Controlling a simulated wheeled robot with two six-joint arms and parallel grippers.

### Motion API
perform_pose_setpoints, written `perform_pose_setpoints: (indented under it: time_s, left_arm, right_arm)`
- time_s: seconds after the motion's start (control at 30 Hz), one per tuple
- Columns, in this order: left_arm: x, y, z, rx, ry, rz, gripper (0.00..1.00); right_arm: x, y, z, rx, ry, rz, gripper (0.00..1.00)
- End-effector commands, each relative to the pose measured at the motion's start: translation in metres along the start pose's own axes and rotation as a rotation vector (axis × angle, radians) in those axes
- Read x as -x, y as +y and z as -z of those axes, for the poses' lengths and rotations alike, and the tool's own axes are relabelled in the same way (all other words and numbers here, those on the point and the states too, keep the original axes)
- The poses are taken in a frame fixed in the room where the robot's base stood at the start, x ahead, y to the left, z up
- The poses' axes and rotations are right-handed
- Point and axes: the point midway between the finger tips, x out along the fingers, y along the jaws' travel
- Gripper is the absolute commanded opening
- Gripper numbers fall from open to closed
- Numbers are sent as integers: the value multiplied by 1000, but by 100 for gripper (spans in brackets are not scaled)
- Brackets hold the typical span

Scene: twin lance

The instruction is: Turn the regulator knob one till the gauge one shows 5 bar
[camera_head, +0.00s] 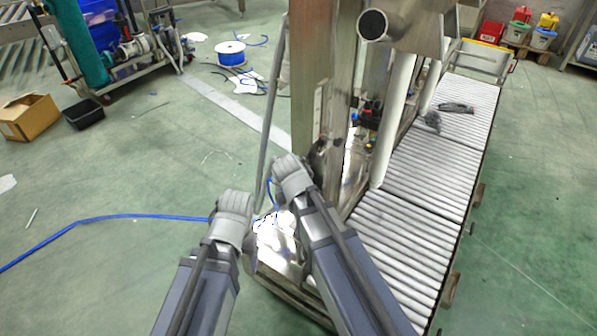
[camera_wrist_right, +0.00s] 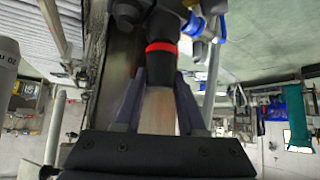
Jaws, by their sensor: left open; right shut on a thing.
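The regulator knob (camera_wrist_right: 161,68), black below a red ring (camera_wrist_right: 161,47), shows at the top middle of the right wrist view. My right gripper (camera_wrist_right: 160,88) is shut on it, with one finger on each side. In the head view my right gripper (camera_head: 289,165) is at the steel post, and the knob cannot be made out there. My left gripper (camera_head: 236,203) is open to the lower left of the right one, apart from the post. No gauge face can be read in either view, so the pressure shown cannot be told.
A steel post (camera_head: 313,75) stands before a roller conveyor (camera_head: 415,190) on the right. Dark fittings with red and blue parts (camera_head: 368,112) sit behind the post. A blue hose (camera_head: 120,216) lies on the floor at left. An open cardboard box (camera_head: 28,117) stands far left.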

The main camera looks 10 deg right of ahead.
Motion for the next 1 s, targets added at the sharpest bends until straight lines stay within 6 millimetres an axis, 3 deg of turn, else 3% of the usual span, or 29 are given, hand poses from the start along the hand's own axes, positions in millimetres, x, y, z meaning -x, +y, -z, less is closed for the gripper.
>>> perform_pose_setpoints:
  time_s: [0.7,0.73,1.0]
  left_arm:
    - [0,0,0,0,0,0,78]
    - [0,0,0,0,0,0,78]
    - [0,0,0,0,0,0,78]
  right_arm:
    - [0,0,0,54,-1,53,0]
    - [0,0,0,54,-1,53,41]
    - [0,0,0,53,-1,53,69]
